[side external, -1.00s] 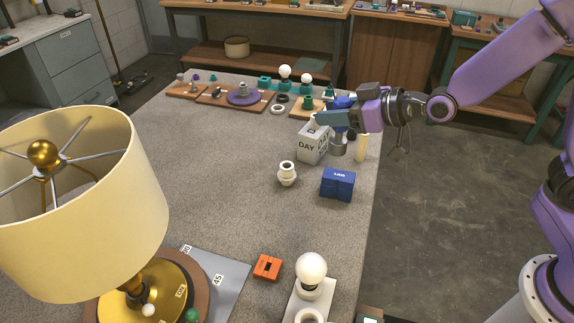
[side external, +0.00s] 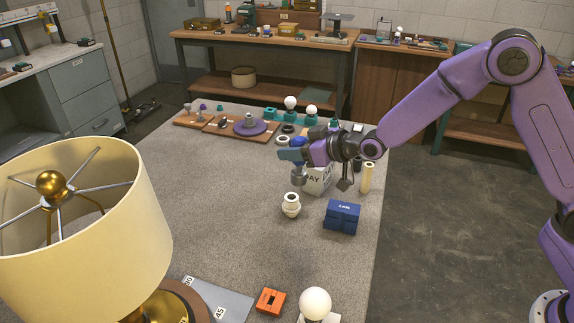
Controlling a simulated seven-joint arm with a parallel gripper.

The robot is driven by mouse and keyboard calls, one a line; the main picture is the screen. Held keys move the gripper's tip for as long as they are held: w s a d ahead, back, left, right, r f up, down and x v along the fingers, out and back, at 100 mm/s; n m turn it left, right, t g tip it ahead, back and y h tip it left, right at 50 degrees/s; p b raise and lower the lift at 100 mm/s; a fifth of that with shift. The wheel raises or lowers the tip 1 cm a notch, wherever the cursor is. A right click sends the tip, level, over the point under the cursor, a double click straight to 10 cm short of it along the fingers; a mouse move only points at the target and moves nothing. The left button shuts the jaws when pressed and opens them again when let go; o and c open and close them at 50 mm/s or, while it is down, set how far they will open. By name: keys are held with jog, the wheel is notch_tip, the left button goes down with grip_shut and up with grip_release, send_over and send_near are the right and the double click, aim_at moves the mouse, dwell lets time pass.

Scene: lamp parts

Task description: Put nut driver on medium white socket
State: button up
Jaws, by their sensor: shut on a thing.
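The white socket (side external: 291,207) stands upright on the grey table top, left of the blue box. My gripper (side external: 293,154) is shut on the nut driver (side external: 298,176), which has a blue upper part and a grey metal cylinder pointing down. The nut driver hangs roughly upright above the white socket and slightly behind or right of it in the picture. A small gap shows between its lower end and the socket's top. The fingers partly hide the nut driver's upper part.
A grey block marked DAY (side external: 320,180) stands behind my gripper, partly hidden. A blue box (side external: 341,216) is close right of the socket, and a cream cylinder (side external: 367,178) stands at the right edge. The lamp (side external: 80,220) fills the left front. The table's middle is clear.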

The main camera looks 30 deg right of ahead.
jog(key=shift+w+a+f, duration=0.15)
jog(key=shift+w+f, duration=0.2)
jog(key=shift+f, duration=0.6)
jog(key=shift+w+a+f, duration=0.1)
jog(key=shift+w+f, duration=0.3)
jog(key=shift+f, duration=0.55)
jog(key=shift+w+a+f, duration=0.15)
jog(key=shift+w+f, duration=0.2)
jog(key=shift+f, duration=0.6)
jog(key=shift+f, duration=0.45)
jog(key=o, duration=1.1)
